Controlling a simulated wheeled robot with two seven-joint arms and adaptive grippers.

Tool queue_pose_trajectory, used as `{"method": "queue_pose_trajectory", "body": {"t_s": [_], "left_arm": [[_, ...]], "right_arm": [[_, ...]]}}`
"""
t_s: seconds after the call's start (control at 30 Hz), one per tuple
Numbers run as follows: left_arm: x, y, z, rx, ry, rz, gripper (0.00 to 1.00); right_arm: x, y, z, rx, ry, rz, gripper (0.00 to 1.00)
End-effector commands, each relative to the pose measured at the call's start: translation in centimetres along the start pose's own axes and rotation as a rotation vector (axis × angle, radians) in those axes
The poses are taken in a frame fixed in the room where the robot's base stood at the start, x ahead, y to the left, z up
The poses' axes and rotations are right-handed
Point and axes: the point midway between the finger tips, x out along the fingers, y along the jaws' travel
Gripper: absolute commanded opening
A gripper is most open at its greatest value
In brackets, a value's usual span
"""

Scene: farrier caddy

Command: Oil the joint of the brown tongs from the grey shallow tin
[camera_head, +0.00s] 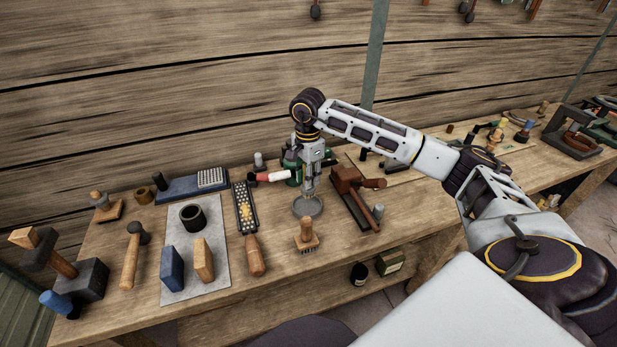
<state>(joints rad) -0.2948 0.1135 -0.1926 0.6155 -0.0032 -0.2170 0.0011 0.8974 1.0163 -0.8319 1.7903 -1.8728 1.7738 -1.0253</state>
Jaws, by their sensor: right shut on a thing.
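My right gripper (309,186) points straight down over the grey shallow tin (307,207), which sits on the bench near the middle. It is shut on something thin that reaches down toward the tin. The held thing is too small and covered to name, and I cannot tell whether it touches the tin. Just right of the tin lies a brown tool (362,200) with long parts on a dark base; it looks like the brown tongs, but its joint is not clear. My left gripper is not in view.
A green bottle (291,163) and a red-and-white thing (272,176) stand close left of my gripper. A wooden brush (306,236) lies in front of the tin. A grey mat (207,285) with blocks and a black ring lies left. More tools crowd the bench's right end.

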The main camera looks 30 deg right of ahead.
Motion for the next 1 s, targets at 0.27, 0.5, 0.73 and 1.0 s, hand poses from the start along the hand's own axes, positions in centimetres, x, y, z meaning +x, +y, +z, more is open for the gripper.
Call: {"method": "queue_pose_trajectory", "body": {"t_s": [0.27,0.5,0.73,1.0], "left_arm": [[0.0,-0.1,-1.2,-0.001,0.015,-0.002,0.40],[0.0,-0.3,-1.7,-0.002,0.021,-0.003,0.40],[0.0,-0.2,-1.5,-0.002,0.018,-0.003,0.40],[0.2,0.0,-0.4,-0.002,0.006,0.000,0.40]], "right_arm": [[0.0,-0.3,0.0,0.074,0.001,-0.001,0.00],[0.0,-0.3,0.0,0.108,0.001,-0.001,0.00],[0.0,-0.3,0.0,0.111,0.001,-0.001,0.00],[0.0,-0.3,0.0,0.111,0.001,-0.001,0.00]]}}
